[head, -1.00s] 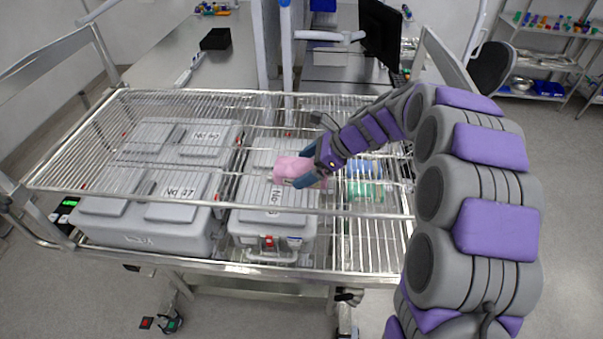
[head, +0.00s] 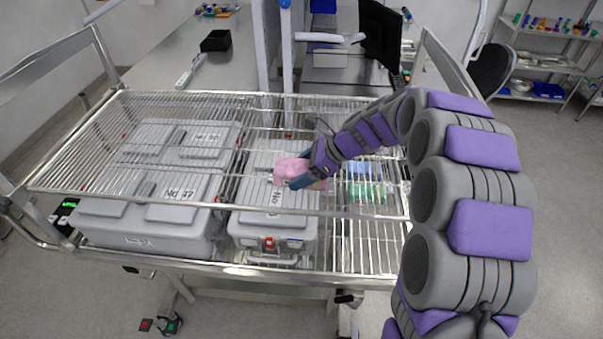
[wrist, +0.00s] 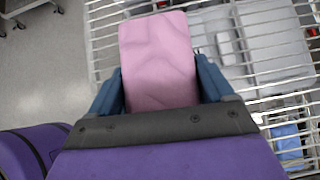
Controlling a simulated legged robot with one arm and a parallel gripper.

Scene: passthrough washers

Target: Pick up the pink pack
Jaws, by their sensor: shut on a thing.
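The pink pack (head: 290,170) is at the end of my arm in the head view, over the wire top shelf of the cart. In the wrist view the pink pack (wrist: 158,62) fills the space between the two blue fingers. My gripper (wrist: 160,88) is shut on it, one finger along each side. In the head view my gripper (head: 301,181) partly covers the pack. I cannot tell exactly how high the pack is above the wire shelf.
The wire cart shelf (head: 376,235) spans the middle. Grey numbered cases (head: 150,215) stand below it on the left and centre. Blue and green packs (head: 366,191) lie to the right of the gripper. A black box (head: 215,40) sits on the back-left table.

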